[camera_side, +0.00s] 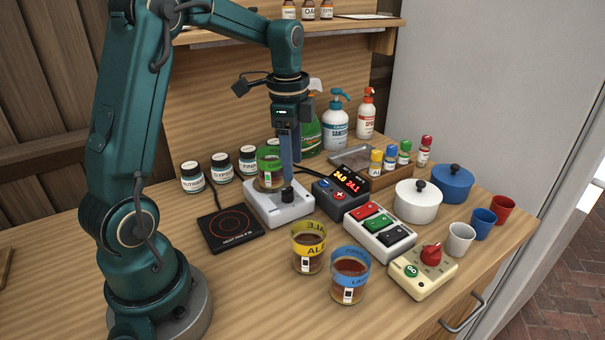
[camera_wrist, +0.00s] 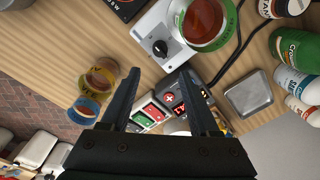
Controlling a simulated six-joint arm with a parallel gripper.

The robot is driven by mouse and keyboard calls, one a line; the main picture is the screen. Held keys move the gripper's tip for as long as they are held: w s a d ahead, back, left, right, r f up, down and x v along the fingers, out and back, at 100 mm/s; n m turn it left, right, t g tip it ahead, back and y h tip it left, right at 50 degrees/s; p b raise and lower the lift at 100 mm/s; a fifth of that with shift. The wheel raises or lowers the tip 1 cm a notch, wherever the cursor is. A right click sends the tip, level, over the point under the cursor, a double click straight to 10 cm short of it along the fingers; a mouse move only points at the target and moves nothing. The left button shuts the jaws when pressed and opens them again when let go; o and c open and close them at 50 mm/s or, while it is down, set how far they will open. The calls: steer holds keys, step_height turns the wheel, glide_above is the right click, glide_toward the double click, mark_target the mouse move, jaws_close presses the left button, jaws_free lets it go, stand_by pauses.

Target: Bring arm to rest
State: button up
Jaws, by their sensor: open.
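A green-banded beaker (camera_side: 268,180) of brown liquid stands on the white unit, just left of the fingers in the side view. In the wrist view the beaker (camera_wrist: 203,22) is ahead of the fingers and apart from them. The side view does not clearly show the height of the fingertips above the knob.
Yellow-banded (camera_side: 307,255) and blue-banded (camera_side: 350,280) beakers stand in front. A black hot plate (camera_side: 230,228) lies left. A display box (camera_side: 341,190), switch box (camera_side: 380,232), cream dial box (camera_side: 422,272), pots and cups crowd the right. Bottles and jars line the back.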

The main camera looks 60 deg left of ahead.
steer(key=s+d+r+t, duration=0.3)
steer(key=s+d+r, duration=0.35)
steer(key=d, duration=0.35)
steer(key=s+d+f+n+t, duration=0.2)
steer(key=s+n, duration=0.4)
steer(key=n, duration=0.3)
steer(key=shift+s+d+f, duration=0.15)
steer(key=shift+d+f, duration=0.3)
steer(key=shift+d, duration=0.15)
